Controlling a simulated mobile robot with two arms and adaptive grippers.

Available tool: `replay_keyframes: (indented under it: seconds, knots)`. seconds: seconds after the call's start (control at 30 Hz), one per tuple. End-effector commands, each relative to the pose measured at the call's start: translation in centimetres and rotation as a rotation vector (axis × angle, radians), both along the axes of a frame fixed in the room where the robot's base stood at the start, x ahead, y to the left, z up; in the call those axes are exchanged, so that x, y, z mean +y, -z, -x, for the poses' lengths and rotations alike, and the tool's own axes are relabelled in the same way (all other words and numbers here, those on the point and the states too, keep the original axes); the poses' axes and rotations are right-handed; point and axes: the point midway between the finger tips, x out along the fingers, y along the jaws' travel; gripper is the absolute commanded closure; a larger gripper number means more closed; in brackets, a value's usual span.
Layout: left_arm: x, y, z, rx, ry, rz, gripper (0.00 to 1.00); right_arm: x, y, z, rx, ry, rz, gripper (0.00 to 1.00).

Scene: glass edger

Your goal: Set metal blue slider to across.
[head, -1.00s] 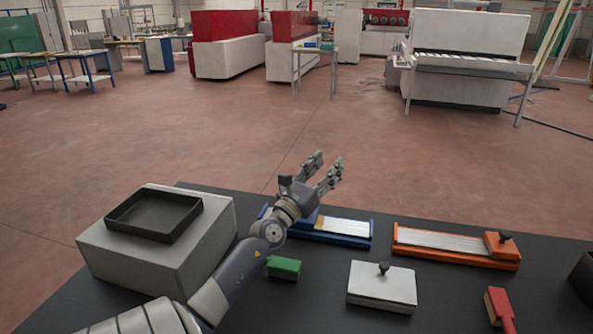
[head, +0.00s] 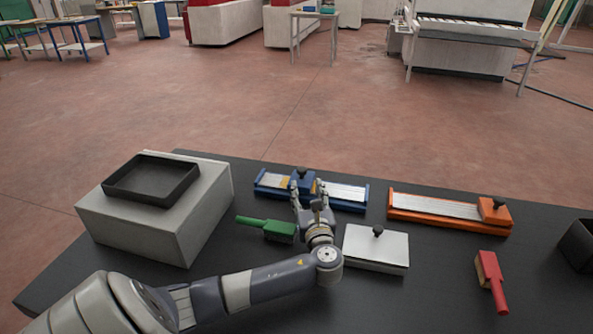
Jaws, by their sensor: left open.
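The metal blue slider (head: 345,192) lies near the far edge of the black table, a silver track in a blue frame. Its blue block with a dark knob (head: 301,172) stands a little left of the track's middle; a yellow patch shows just left of the block. My left gripper (head: 308,187) is open at the near side of the block, one finger toward each side of it. Whether the fingers touch the block I cannot tell. The gripper hides part of the block and frame. My right gripper is not in view.
An orange slider (head: 435,207) lies to the right. A white box with a knob (head: 376,249), a green brush (head: 266,227) and a red brush (head: 491,280) lie nearer. A grey block (head: 205,215) bearing a black tray (head: 150,195) stands at left. A black bin (head: 578,246) is at far right.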

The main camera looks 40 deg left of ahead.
Motion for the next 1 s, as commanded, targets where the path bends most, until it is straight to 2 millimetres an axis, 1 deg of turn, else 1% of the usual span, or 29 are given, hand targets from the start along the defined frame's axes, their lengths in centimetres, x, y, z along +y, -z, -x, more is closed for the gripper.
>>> replay_keyframes:
  seconds: [0.27, 0.5, 0.7, 1.0]
  knots:
    - [3.4, 0.5, -2.6, -0.005, -0.002, -0.003, 0.56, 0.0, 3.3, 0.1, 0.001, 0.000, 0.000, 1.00]
    - [6.5, 0.3, -5.1, -0.006, -0.002, -0.001, 0.56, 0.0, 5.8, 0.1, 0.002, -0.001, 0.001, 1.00]
    - [7.9, 0.2, -6.2, -0.004, -0.001, 0.000, 0.56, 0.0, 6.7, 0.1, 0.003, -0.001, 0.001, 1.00]
    - [8.2, -0.1, -6.5, -0.005, 0.001, 0.000, 0.56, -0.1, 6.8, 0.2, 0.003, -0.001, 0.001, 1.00]
